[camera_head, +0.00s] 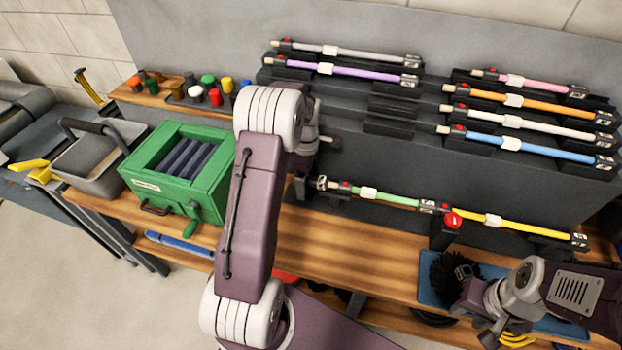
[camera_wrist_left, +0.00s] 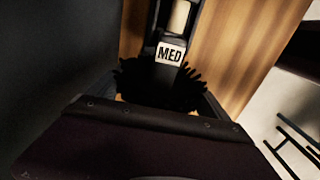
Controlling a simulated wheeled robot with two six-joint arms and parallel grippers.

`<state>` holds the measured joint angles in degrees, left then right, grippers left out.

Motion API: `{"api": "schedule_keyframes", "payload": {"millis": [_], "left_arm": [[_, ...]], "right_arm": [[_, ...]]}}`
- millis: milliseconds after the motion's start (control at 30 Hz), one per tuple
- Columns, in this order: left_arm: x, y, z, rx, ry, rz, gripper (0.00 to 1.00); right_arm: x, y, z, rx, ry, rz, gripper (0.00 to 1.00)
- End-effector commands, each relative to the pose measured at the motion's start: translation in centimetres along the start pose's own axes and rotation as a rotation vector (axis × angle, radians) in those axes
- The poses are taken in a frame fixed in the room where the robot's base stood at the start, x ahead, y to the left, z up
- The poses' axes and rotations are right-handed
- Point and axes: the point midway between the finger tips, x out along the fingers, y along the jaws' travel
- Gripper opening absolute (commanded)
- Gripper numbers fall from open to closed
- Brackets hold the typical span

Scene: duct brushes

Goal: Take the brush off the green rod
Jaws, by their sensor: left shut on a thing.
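The green rod (camera_head: 395,199) lies level on dark holders along the back of the wooden bench, with a white collar and a red button near its left end. In the left wrist view, a black bristled brush (camera_wrist_left: 186,84) sits below a black part with a white "MED" label (camera_wrist_left: 170,53). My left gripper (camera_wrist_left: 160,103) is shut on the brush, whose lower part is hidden. My right gripper (camera_head: 468,280) is low at the right, beside a black round brush (camera_head: 447,272); its jaws are not clear.
A yellow rod (camera_head: 510,226) continues right of the green one, with a red knob (camera_head: 453,220) between them. Several coloured rods hang on the wall racks above. A green box (camera_head: 140,184) and a grey bucket (camera_head: 92,172) stand at the left. A blue tray (camera_head: 426,290) lies at the right.

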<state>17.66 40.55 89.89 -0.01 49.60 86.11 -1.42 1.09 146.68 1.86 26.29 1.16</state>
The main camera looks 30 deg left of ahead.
Motion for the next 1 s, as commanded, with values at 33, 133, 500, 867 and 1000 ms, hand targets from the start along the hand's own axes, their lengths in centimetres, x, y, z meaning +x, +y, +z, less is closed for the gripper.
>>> {"api": "schedule_keyframes", "payload": {"millis": [33,133,500,867,1000], "left_arm": [[-0.1,0.0,-0.3,-0.001,0.000,0.000,0.45],[-0.1,0.0,-0.8,-0.003,0.000,0.000,0.45],[0.0,0.0,-2.3,-0.001,0.000,0.000,0.45],[-1.4,0.0,-2.5,0.000,0.000,0.001,0.45],[-2.9,0.0,-2.8,0.000,0.000,0.001,0.45]], "right_arm": [[-0.1,0.0,0.0,0.000,0.000,0.000,0.36],[-0.3,0.0,0.0,0.000,0.000,0.000,0.36],[-0.6,0.0,-0.1,0.000,0.000,0.000,0.36],[-1.9,0.0,-0.2,0.000,0.000,0.000,0.36],[-3.4,-0.1,-0.3,0.000,0.000,0.000,0.36]]}}
